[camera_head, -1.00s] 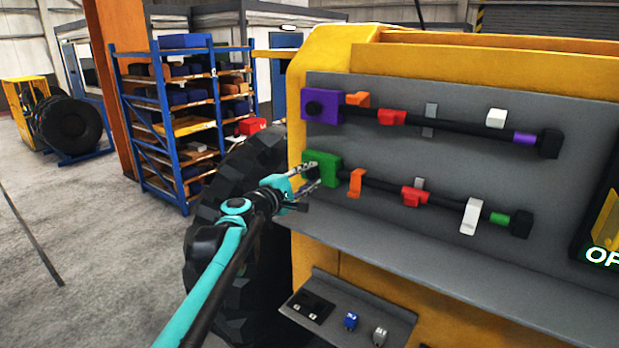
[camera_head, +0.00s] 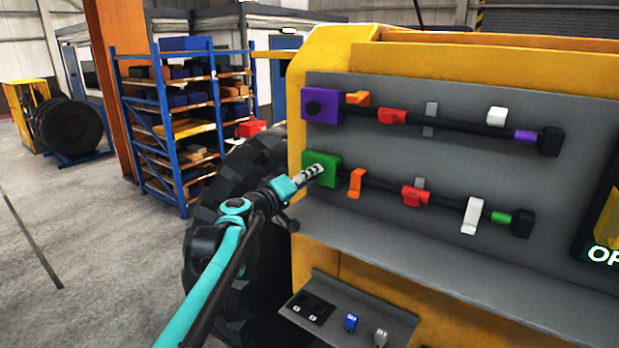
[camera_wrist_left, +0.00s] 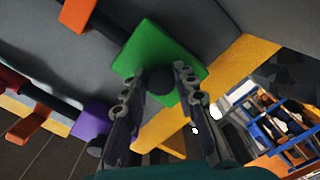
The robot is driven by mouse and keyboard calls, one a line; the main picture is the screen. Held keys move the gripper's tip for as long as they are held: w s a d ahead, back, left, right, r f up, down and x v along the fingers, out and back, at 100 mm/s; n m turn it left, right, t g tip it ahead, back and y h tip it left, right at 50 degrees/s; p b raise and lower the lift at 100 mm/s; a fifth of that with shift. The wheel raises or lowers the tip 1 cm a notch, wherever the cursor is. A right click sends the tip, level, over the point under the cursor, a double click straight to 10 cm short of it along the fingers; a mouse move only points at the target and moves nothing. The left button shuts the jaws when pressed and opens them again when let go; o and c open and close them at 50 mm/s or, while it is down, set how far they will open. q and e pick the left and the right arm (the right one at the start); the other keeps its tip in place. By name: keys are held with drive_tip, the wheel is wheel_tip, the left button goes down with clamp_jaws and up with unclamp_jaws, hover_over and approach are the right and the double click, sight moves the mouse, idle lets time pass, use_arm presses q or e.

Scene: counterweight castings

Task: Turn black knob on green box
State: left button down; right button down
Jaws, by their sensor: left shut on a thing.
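The green box (camera_head: 320,165) is at the left end of the lower black hose on the grey panel. In the left wrist view the green box (camera_wrist_left: 163,50) fills the upper middle, tilted, with its round black knob (camera_wrist_left: 160,80) on the face toward me. My left gripper (camera_head: 316,170) reaches it from the left and hides the knob in the head view. In the wrist view my left gripper (camera_wrist_left: 158,78) has one finger on either side of the knob and is shut on it. My right gripper is in neither view.
A purple box (camera_head: 330,107) with a similar black knob sits just above. Orange, red and white clips line both hoses. A small shelf (camera_head: 385,322) with small parts juts out below. A large tyre (camera_head: 250,165) stands behind my arm.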

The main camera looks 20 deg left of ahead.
use_arm(q)
drive_tip(key=shift+f+m, duration=0.15)
drive_tip(key=shift+m, duration=1.15)
drive_tip(key=c, duration=1.2)
unclamp_jaws()
drive_tip(key=shift+s, duration=0.1)
drive_tip(key=v, duration=1.2)
